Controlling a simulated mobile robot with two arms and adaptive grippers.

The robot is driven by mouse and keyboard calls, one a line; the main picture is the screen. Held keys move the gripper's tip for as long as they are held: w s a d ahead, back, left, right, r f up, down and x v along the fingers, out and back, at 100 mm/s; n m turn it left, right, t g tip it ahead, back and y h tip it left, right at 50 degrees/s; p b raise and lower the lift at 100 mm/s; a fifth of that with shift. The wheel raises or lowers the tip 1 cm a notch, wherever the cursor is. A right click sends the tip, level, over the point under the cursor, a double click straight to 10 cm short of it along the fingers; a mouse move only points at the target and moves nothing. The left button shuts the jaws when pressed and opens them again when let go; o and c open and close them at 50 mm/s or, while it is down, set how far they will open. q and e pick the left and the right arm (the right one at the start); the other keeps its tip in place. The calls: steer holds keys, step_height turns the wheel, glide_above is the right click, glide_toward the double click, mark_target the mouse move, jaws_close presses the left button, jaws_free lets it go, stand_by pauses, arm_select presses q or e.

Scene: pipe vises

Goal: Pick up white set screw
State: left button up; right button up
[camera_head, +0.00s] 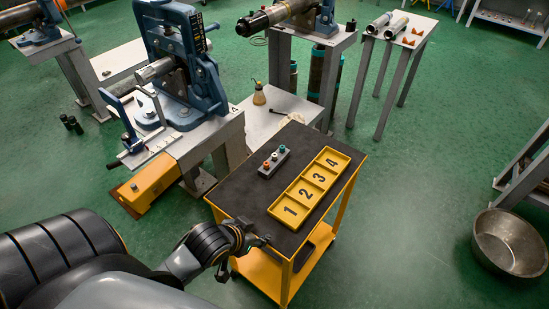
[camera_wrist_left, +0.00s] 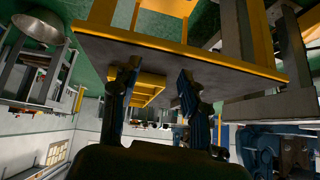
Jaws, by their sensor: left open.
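The white set screw (camera_head: 274,157) is a tiny pale piece in the middle of a small grey block (camera_head: 277,166) on the dark top of a yellow cart (camera_head: 240,181). An orange screw (camera_head: 266,165) and a teal screw (camera_head: 282,149) stand on either side of it. My left gripper (camera_head: 262,241) is at the cart's near edge, well below the block in the picture. In the left wrist view its two fingers (camera_wrist_left: 157,88) are apart with nothing between them, and the cart top (camera_wrist_left: 215,75) shows tilted behind them. I cannot make out the screws there. My right gripper is not in view.
A yellow tray (camera_head: 328,158) with compartments numbered 1 to 4 lies right of the block. A blue pipe vise (camera_head: 180,60) on a bench stands left of the cart. A metal basin (camera_head: 509,243) sits on the floor at right. Green floor between cart and basin is clear.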

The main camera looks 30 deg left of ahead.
arm_select(q)
steer(key=w+a+t, duration=0.1)
steer(key=w+a, duration=0.1)
steer(key=w+a+r+t, duration=0.1)
steer(key=w+a, duration=0.1)
steer(key=w+a+t, duration=0.1)
steer(key=w+a, duration=0.1)
steer(key=shift+w+r+n, duration=0.25)
steer(key=shift+r+n, duration=0.05)
steer(key=shift+r, duration=0.1)
steer(key=w+a+r+t, duration=0.2)
steer(key=w+a, duration=0.1)
steer(key=w+a+r, duration=0.1)
steer(key=w+a, duration=0.1)
steer(key=shift+r+n+t, duration=0.25)
steer(key=shift+n+t, duration=0.05)
steer(key=shift+t, duration=0.1)
glide_toward(274, 156)
steer(key=shift+w+a+f+b, duration=0.15)
steer(key=shift+w+f, duration=0.2)
steer(key=shift+w, duration=0.2)
steer(key=shift+w+a+f+b, duration=0.15)
steer(key=shift+w+f, duration=0.2)
steer(key=shift+w, duration=0.15)
steer(key=shift+x, duration=3.05)
steer(key=shift+d+r, duration=0.15)
steer(key=shift+r, duration=0.05)
jaws_close()
